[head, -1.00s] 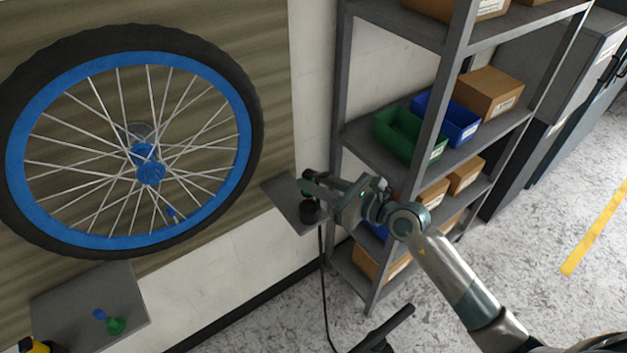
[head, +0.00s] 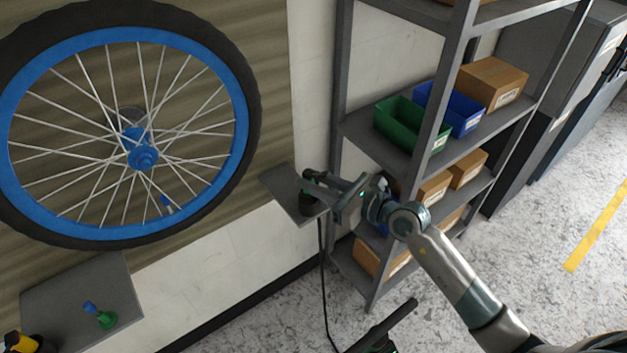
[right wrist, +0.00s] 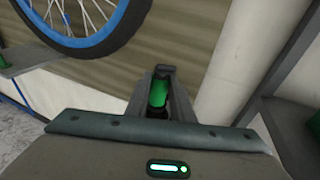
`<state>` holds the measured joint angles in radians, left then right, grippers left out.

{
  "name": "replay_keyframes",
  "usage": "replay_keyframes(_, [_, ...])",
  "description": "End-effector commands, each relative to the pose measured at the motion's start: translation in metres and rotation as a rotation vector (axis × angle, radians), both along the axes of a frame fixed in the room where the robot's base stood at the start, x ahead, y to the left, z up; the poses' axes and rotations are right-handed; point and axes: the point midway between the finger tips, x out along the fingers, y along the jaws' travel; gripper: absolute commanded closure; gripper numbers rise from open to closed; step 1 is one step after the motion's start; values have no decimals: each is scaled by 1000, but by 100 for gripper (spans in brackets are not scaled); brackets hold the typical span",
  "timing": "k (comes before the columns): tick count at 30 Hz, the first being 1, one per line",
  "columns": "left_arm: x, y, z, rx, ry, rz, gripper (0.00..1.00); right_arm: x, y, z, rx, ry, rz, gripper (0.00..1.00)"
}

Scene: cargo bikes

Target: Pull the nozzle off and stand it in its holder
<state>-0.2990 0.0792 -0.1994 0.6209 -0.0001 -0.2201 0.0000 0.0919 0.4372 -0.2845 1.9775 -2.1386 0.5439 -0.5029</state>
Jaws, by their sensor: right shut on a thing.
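My right gripper (head: 319,183) is shut on the nozzle (head: 309,175), over a small grey wall ledge right of the wheel. In the right wrist view the nozzle (right wrist: 158,93) is a green cylinder between the two fingers. The holder (head: 308,204) is a short black cup on the ledge, just below the fingertips. A black hose (head: 322,262) hangs down from there. The fingers partly hide the nozzle, so I cannot tell whether its lower end is in the cup. The wheel's valve (head: 166,204), with a blue tip, is apart from the nozzle. My left gripper is out of view.
The wheel (head: 240,160) with a blue rim hangs on the wall panel. A grey shelf (head: 60,300) at lower left bears small blue and green items. The grey rack (head: 343,100) with bins and boxes stands close right. A black handle (head: 388,325) shows below.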

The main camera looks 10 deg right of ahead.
Motion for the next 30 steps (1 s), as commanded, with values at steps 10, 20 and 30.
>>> replay_keyframes(10, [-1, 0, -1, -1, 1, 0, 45, 0, 0, -1, 1, -1, 0, 99])
replay_keyframes(20, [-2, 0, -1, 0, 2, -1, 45, 0, 0, -5, 1, 0, 0, 99])
replay_keyframes(30, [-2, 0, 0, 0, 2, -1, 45, 0, 0, -5, 1, 0, 0, 99])
